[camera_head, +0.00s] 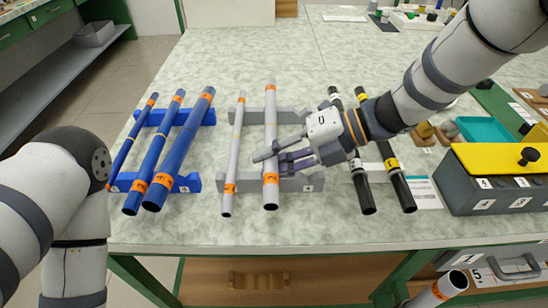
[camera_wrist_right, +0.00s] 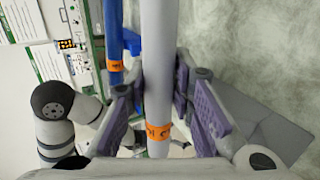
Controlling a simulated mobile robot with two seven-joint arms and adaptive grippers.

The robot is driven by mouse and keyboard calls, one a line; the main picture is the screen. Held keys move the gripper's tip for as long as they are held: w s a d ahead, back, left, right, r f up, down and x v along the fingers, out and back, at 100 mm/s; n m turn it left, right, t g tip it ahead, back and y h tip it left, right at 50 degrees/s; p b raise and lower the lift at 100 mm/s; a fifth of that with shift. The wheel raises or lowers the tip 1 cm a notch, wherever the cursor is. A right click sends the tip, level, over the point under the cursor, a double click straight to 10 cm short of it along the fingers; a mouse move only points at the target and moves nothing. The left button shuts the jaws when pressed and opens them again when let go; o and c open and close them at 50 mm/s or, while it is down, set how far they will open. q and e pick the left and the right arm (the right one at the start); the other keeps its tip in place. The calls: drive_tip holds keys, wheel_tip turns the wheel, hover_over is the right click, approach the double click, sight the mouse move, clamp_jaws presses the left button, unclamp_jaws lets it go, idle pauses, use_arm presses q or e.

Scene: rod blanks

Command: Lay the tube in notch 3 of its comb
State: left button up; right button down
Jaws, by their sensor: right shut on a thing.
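The tube (camera_head: 270,125) is light grey with orange bands and lies lengthwise across the grey comb (camera_head: 300,184). My right gripper (camera_head: 278,152) is shut on it around its middle, reaching in from the right. In the right wrist view the tube (camera_wrist_right: 157,60) runs between the purple fingers (camera_wrist_right: 165,112). A thinner grey tube (camera_head: 235,145) lies on the same comb, to the left and apart from it. I cannot tell whether the held tube touches the comb. My left gripper is not in view; only my left arm shows.
Left, a blue comb (camera_head: 193,183) holds three blue tubes (camera_head: 163,150). Right, black rods (camera_head: 400,187) lie near my right arm. A grey box with a yellow lid (camera_head: 500,157) stands farther right. The front table strip is clear. Another banded tube (camera_head: 440,290) shows below the table edge.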

drive_tip(key=f, duration=0.1)
drive_tip(key=s+f, duration=0.1)
drive_tip(key=f, duration=0.1)
drive_tip(key=shift+d+f, duration=0.15)
drive_tip(key=shift+f, duration=0.1)
drive_tip(key=c, duration=1.3)
unclamp_jaws()
drive_tip(key=shift+o, duration=0.4)
drive_tip(key=a+r+v, duration=0.1)
drive_tip(key=r+v, duration=0.1)
drive_tip(key=v, duration=1)
drive_tip(key=shift+w+d+r, duration=0.15)
drive_tip(key=shift+w+r, duration=0.2)
drive_tip(key=shift+w, duration=0.1)
drive_tip(key=shift+d+r, duration=0.25)
drive_tip(key=shift+a, duration=0.1)
